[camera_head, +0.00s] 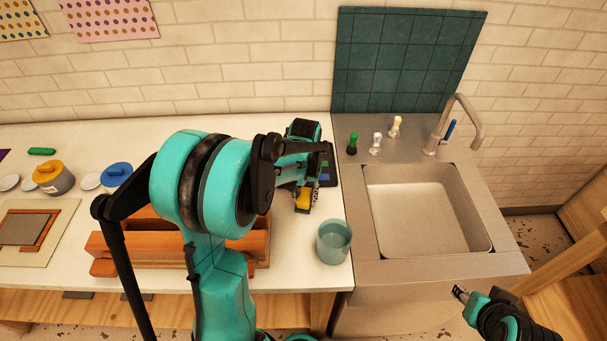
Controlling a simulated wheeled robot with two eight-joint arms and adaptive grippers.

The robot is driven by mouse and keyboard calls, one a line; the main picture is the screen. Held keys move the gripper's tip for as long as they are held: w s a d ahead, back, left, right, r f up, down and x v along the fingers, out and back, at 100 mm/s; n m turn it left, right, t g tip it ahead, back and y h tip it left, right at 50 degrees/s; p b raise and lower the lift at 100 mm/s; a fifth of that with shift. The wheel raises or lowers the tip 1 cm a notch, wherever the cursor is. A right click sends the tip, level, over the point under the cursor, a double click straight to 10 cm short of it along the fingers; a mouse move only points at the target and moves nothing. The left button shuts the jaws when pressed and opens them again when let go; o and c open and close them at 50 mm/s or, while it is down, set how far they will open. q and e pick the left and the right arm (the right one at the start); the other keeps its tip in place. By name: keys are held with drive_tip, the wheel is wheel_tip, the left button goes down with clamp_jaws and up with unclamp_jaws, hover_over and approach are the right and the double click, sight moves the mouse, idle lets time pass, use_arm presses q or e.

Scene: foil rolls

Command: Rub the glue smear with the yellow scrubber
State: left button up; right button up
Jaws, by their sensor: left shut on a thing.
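The yellow scrubber (303,199) is in my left gripper (304,191), which is shut on it near the right end of the white counter. The scrubber is small in view and partly covered by the gripper; I cannot tell whether it touches the surface below. I cannot make out the glue smear; my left arm hides much of the counter around there. My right gripper (460,292) is low at the right, in front of the sink unit and away from the scrubber. Its fingers are too small to tell whether they are open.
A dark flat thing (329,165) lies beside my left gripper. A bluish glass (334,242) stands near the counter's front right edge. A wooden box (150,250) is partly behind my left arm. The sink (425,210) is empty; small bottles (375,144) stand behind it.

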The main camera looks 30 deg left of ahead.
sight(305, 196)
use_arm(q)
wheel_tip(305, 196, up, 4)
drive_tip(key=shift+s+r+p, duration=0.1)
drive_tip(key=shift+r+p, duration=0.15)
drive_tip(key=shift+p, duration=1)
drive_tip(key=shift+r+p, duration=0.55)
drive_tip(key=shift+r, duration=0.1)
drive_tip(key=shift+r+p, duration=0.8)
drive_tip(key=shift+r, duration=0.4)
